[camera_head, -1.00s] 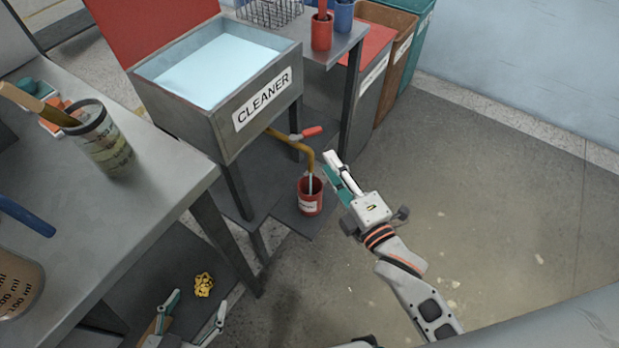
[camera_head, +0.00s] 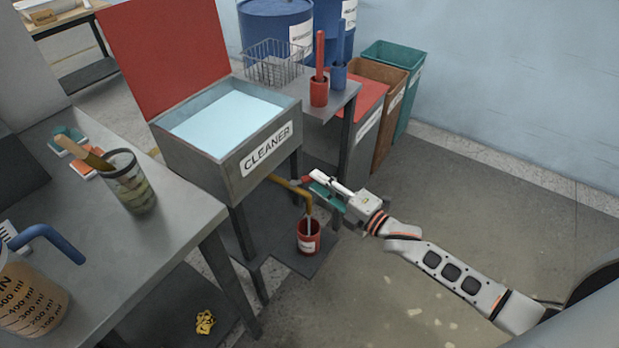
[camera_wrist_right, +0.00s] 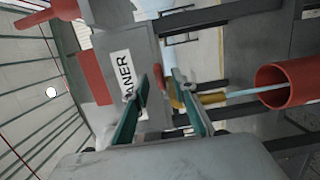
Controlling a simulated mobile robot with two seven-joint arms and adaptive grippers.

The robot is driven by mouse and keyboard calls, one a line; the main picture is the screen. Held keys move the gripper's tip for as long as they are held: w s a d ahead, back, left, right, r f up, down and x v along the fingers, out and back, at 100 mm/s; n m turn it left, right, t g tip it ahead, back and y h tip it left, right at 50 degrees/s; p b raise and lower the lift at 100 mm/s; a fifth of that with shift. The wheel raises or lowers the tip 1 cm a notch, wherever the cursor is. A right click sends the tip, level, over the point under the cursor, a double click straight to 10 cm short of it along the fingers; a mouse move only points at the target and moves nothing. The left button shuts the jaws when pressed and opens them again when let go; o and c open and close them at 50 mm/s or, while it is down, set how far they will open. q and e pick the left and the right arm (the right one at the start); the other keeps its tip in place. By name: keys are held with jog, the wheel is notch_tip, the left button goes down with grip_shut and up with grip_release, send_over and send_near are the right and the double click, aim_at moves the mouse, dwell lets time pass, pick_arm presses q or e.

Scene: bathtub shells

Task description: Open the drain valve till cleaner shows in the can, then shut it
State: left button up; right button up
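The tank labelled CLEANER (camera_head: 228,155) holds pale blue liquid. A yellow drain pipe (camera_head: 287,184) leaves it and bends down over a red can (camera_head: 308,238) on the dark floor plate. A pale stream (camera_head: 309,229) runs from the spout into the can; it also shows in the wrist view (camera_wrist_right: 250,91). The can's inside level cannot be made out. My right gripper (camera_head: 317,179) is open at the valve. In the wrist view, the red valve handle (camera_wrist_right: 157,76) shows between the fingertips (camera_wrist_right: 161,80); contact cannot be told. My left gripper is out of view.
A grey bench (camera_head: 185,222) with a tool cup (camera_head: 130,182) and measuring jug (camera_head: 35,298) stands at left. A table with a wire basket (camera_head: 273,64) and red and blue holders is behind. Bins (camera_head: 383,85) stand beyond. The floor at right is clear.

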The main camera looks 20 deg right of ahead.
jog(key=shift+x, duration=1.15)
jog(key=shift+w+a, duration=0.2)
jog(key=shift+w, duration=0.1)
jog(key=shift+w+a, duration=0.1)
jog(key=shift+w, duration=0.1)
grip_shut()
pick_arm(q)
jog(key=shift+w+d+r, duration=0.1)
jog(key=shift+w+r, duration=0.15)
